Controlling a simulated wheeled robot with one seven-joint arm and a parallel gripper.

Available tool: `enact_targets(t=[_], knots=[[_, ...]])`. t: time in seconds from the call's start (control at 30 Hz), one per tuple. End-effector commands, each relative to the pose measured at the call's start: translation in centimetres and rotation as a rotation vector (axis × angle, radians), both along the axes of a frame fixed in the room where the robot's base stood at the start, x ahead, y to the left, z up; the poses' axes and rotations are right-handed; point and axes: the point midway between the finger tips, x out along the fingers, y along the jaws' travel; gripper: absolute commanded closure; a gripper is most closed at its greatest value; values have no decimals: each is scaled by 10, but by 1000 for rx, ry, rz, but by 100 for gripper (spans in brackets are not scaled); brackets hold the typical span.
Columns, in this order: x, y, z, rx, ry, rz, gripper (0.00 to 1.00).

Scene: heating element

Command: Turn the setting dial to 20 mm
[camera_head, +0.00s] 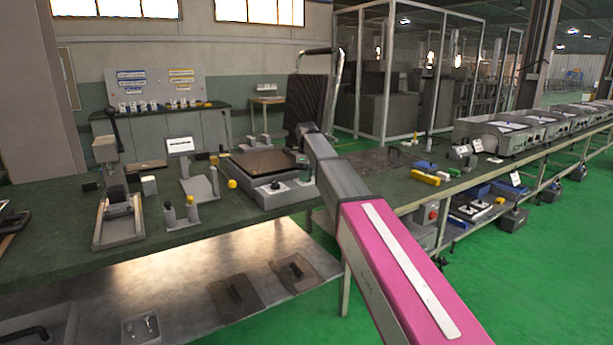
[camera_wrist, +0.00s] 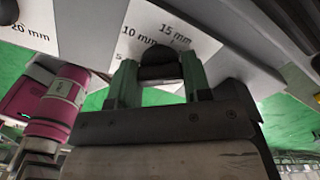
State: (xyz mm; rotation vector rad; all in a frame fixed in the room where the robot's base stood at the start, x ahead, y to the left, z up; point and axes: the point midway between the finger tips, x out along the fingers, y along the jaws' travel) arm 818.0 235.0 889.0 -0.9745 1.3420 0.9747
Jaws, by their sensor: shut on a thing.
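The setting dial (camera_wrist: 158,53) is a dark knob at the top middle of the wrist view. My gripper (camera_wrist: 159,66) has its two green fingers on either side of the knob, shut on it. The 10 mm and 15 mm marks are just above the knob, and 20 mm is at the far left. The dial's pointer cannot be made out. In the head view, the grey heating unit (camera_head: 262,192) stands on the bench, and my arm hides part of its right side.
The green-topped bench (camera_head: 50,210) holds a clamp fixture (camera_head: 119,220), a small bracket stand (camera_head: 199,190) and a yellow ball (camera_head: 232,184) left of the unit. To the right, a long table carries yellow blocks (camera_head: 425,178) and grey trays (camera_head: 490,133).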

Motion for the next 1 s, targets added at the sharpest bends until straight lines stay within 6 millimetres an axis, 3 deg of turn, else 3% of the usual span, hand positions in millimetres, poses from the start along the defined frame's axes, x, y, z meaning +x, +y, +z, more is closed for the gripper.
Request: enact_targets(t=[0.33, 0.83, 0.87, 0.9, 0.93, 1.0], knots=[[0, 0, 0, 0, 0, -123, 79], [0, 0, 0, 0, 0, -139, 79], [0, 0, 0, 0, 0, -139, 49], [0, 0, 0, 0, 0, -139, 36], [0, 0, 0, 0, 0, -139, 30], [0, 0, 0, 0, 0, -139, 30]])
